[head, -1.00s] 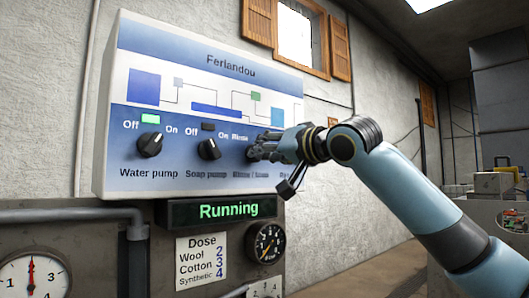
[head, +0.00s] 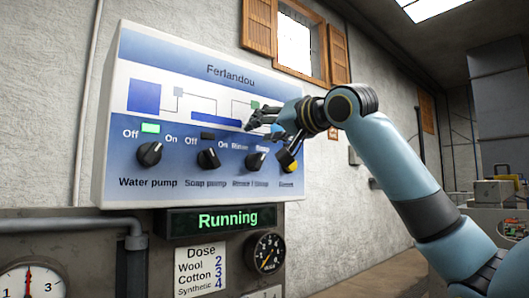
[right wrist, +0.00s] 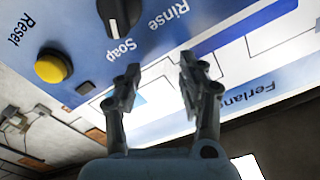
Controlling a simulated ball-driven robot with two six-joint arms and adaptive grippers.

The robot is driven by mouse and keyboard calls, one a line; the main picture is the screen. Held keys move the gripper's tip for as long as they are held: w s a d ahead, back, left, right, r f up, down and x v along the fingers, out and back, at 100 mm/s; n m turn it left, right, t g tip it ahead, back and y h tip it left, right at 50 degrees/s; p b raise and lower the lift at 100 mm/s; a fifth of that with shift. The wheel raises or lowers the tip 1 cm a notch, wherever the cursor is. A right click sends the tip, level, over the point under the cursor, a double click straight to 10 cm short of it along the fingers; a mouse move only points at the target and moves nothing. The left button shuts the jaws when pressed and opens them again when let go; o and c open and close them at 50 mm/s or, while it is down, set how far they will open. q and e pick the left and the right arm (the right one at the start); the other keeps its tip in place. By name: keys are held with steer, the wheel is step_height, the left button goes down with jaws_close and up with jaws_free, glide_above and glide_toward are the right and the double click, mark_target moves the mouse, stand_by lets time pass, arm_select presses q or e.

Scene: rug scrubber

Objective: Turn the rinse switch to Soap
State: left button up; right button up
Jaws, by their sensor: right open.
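The rinse switch (head: 256,161) is a dark round knob with a raised grip on the blue lower panel. In the right wrist view the knob (right wrist: 122,14) is cut off by the top edge. Its white mark is on the side toward the Soap label (right wrist: 121,52) and away from the Rinse label (right wrist: 168,18). My right gripper (head: 250,123) is open and empty, in front of the panel, just above the switch and apart from it. Its two fingers (right wrist: 160,65) are spread with nothing between them. My left gripper is not in view.
The water pump knob (head: 149,153) and soap pump knob (head: 208,158) are left of the switch. The yellow Reset button (right wrist: 54,67) is right of it on the panel. A display (head: 222,219) below reads Running.

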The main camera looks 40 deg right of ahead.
step_height(320, 180, up, 3)
stand_by(0.4)
steer(key=s+b, duration=0.6)
steer(key=s, duration=0.3)
steer(key=shift+d, duration=0.35)
